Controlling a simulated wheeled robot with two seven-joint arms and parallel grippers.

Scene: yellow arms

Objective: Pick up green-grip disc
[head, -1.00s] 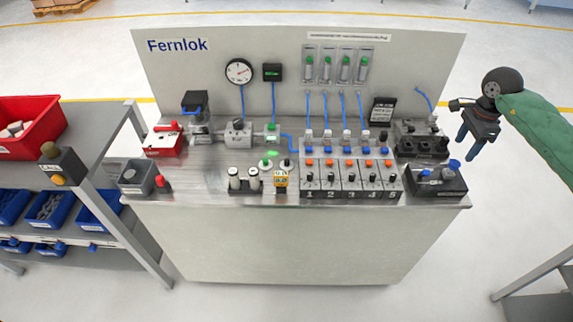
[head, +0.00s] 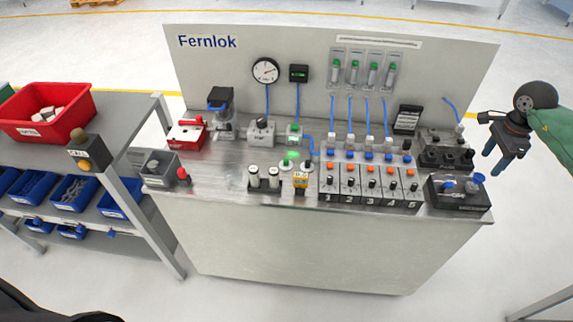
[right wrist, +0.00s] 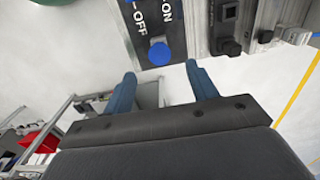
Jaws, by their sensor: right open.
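A small disc with a green grip (head: 290,156) sits on the metal bench top, near the front middle, beside pale round discs and behind a yellow-topped block. Its exact outline is too small to tell. My right gripper (head: 494,155) is at the right end of the bench, well to the right of the green-grip disc, with its fingers pointing down. It is open and empty; in the right wrist view its two blue fingers (right wrist: 162,88) stand wide apart with nothing between them. The green-grip disc is not visible in the right wrist view. My left gripper is not in view.
A black ON/OFF box (head: 459,194) with a blue knob (right wrist: 158,52) is near my right gripper. A row of numbered valve blocks (head: 370,185) stands right of the disc. A grey box (head: 160,168) and red bin (head: 45,112) are at left. A back panel (head: 215,65) rises behind.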

